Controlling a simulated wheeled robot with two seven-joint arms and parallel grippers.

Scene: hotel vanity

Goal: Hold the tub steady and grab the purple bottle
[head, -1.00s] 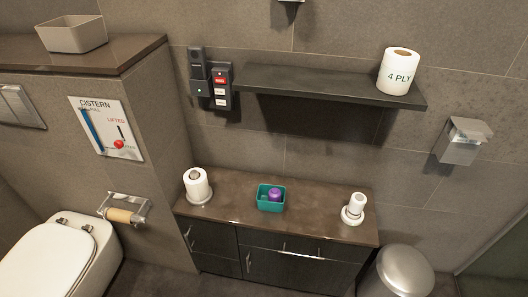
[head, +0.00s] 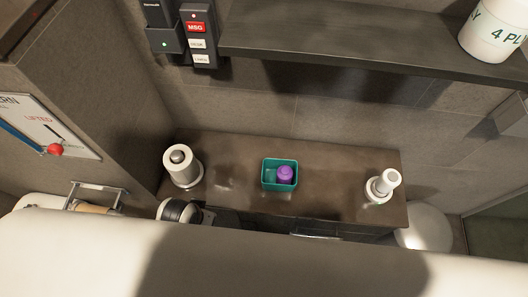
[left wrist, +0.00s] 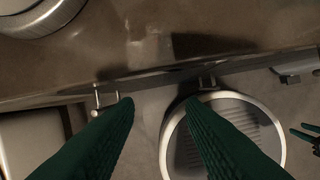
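A small teal tub (head: 279,188) stands on the brown counter in the head view. The purple bottle (head: 286,174) stands inside it, toward the right side, with its top showing and its lower part hidden by the tub. In the left wrist view my left gripper (left wrist: 158,100) is open and empty, its two green fingers wide apart near the counter's front edge. Neither tub nor bottle shows there. Small dark green fingers at that view's right edge look like my right gripper (left wrist: 308,138), spread apart and empty. The head view shows neither gripper's fingers.
The counter (head: 330,165) has clear room on both sides of the tub. A dark shelf (head: 340,40) overhangs behind. A silver bin (head: 425,228) stands at right.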

